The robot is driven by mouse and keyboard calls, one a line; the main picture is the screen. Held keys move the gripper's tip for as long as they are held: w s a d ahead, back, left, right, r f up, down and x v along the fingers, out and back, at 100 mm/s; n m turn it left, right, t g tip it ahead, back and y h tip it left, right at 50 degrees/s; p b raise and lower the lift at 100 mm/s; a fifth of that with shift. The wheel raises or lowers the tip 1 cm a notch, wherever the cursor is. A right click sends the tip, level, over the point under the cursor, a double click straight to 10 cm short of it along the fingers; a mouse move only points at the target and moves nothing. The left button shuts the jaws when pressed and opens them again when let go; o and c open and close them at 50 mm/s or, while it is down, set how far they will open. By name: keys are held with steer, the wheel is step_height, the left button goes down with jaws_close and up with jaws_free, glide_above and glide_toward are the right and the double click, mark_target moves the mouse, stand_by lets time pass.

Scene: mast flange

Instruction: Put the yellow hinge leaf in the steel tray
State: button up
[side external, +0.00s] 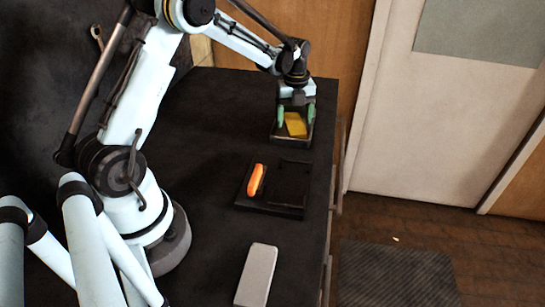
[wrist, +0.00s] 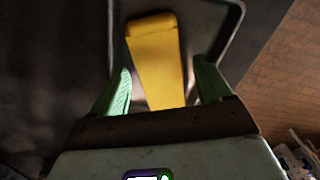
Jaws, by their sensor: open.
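The yellow hinge leaf (side external: 295,124) is a flat piece inside the steel tray (side external: 292,144), a small dark tray with a paler rim at the far end of the bench. In the wrist view the leaf (wrist: 156,60) runs from between my fingers toward the tray's far rim (wrist: 234,25). My gripper (side external: 296,117) is over the tray, its green fingers open. In the wrist view my gripper (wrist: 163,85) has one finger on each side of the leaf, with a gap at each side. The leaf's near end is hidden behind my gripper's body.
A black two-part tray (side external: 270,211) lies nearer on the bench, with an orange piece (side external: 256,180) in its left part. A pale grey block (side external: 257,275) lies at the front. The bench's right edge drops to the floor.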

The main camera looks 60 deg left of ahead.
mark_target(294, 122)
steer(key=s+d+r+n+t, duration=0.1)
steer(key=d+r+n, duration=0.1)
steer(key=r, duration=0.5)
steer(key=s+d+r+n, duration=0.2)
steer(key=r, duration=0.6)
steer(key=s+d+f+n+t, duration=0.2)
steer(key=s+d+n+t, duration=0.4)
steer(key=s+d+n, duration=0.5)
steer(key=s+n, duration=0.2)
steer(key=n, duration=0.5)
steer(key=shift+s+d+f+n, duration=0.15)
steer(key=shift+s+d+n, duration=0.15)
steer(key=shift+d, duration=0.1)
